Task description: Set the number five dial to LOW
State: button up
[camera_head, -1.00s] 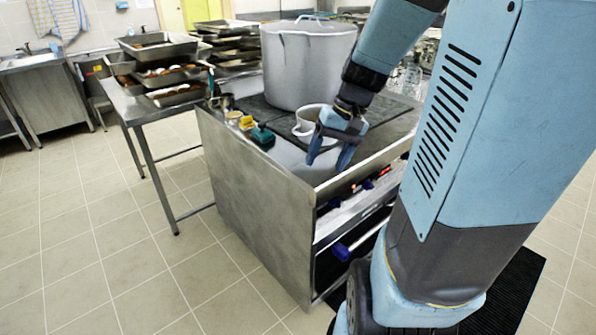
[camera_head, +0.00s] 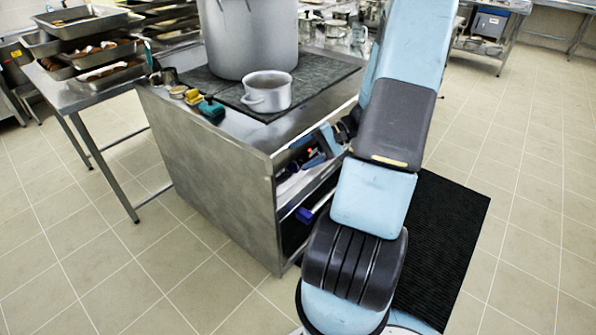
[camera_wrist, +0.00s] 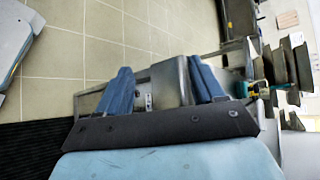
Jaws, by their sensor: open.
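My gripper (camera_head: 317,150) is at the front control panel of the steel stove (camera_head: 215,165) in the head view, its blue fingers apart. The arm and fingers cover much of the panel, and I cannot tell which dial is number five or read its setting. In the wrist view the open gripper (camera_wrist: 160,68) has a steel face (camera_wrist: 169,82) with a small pale label (camera_wrist: 149,101) between its fingers. No dial shows clearly between them, and I cannot tell whether the fingers touch anything.
A large stockpot (camera_head: 245,40) and a smaller pale pot (camera_head: 267,92) stand on the dark stove top. Small jars and a teal item (camera_head: 211,108) lie at its left edge. A side table holds stacked trays (camera_head: 90,22). A black mat (camera_head: 440,240) lies on the open tiled floor.

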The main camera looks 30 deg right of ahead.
aim_at(294, 167)
jog(key=s+d+f+m+t+h, duration=0.1)
jog(key=d+f+m+t+h, duration=0.1)
jog(key=d+f+m+t, duration=0.5)
jog(key=s+d+f+m+t+h, duration=0.1)
jog(key=d+f+m+t+h, duration=0.25)
jog(key=f, duration=0.55)
jog(key=w+a+t+y, duration=0.1)
jog(key=w+a, duration=0.4)
jog(key=w, duration=0.7)
jog(key=shift+w+a+f+y, duration=0.25)
jog(key=shift+a+y, duration=0.1)
jog(key=shift+a, duration=0.05)
